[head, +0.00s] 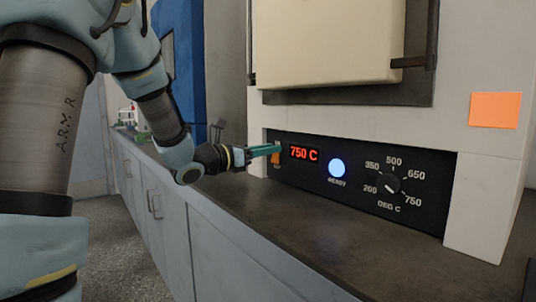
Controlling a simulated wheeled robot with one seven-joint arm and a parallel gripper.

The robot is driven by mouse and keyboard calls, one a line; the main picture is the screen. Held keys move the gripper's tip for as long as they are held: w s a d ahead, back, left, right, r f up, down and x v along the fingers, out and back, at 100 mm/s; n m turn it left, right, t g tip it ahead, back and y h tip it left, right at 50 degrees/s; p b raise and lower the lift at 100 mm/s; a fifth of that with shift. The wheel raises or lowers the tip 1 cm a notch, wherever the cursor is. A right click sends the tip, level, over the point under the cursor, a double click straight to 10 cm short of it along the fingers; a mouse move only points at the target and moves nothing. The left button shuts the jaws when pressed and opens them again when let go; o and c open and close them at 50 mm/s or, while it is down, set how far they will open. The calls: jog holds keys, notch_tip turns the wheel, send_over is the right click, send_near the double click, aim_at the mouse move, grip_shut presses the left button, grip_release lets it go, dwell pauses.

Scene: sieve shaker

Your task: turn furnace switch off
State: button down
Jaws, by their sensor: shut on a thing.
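The furnace (360,136) stands on the counter at the right, with a black control panel (430,203) low on its front. At the panel's left end is a small orange switch (276,158). My gripper (271,149) reaches it from the left, and its teal fingers are at the switch, shut on it. The fingers partly hide the switch, so I cannot read its position. The display (304,153) reads 750 C in red. A round blue light (337,168) marked READY is lit.
A temperature dial (391,183) sits on the panel's right side. The furnace door (330,45) is closed, with a handle at its right. The dark countertop (300,235) in front is clear.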

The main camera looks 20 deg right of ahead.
jog(key=shift+a+f+t+h+b, duration=0.15)
jog(key=shift+f+h+b, duration=0.3)
jog(key=shift+b, duration=0.8)
jog(key=shift+f+t+h+b, duration=0.2)
jog(key=shift+h+b, duration=0.35)
jog(key=shift+b, duration=0.7)
jog(key=shift+h+b, duration=0.4)
jog(key=shift+b, duration=0.3)
jog(key=shift+a+r, duration=0.1)
jog(key=shift+r, duration=0.1)
jog(key=c, duration=0.6)
grip_release()
jog(key=shift+s+a, duration=0.1)
jog(key=r+p+v, duration=0.2)
jog(key=r+v, duration=0.1)
jog(key=v, duration=1.3)
jog(key=shift+s+a, duration=0.25)
jog(key=shift+a, duration=0.3)
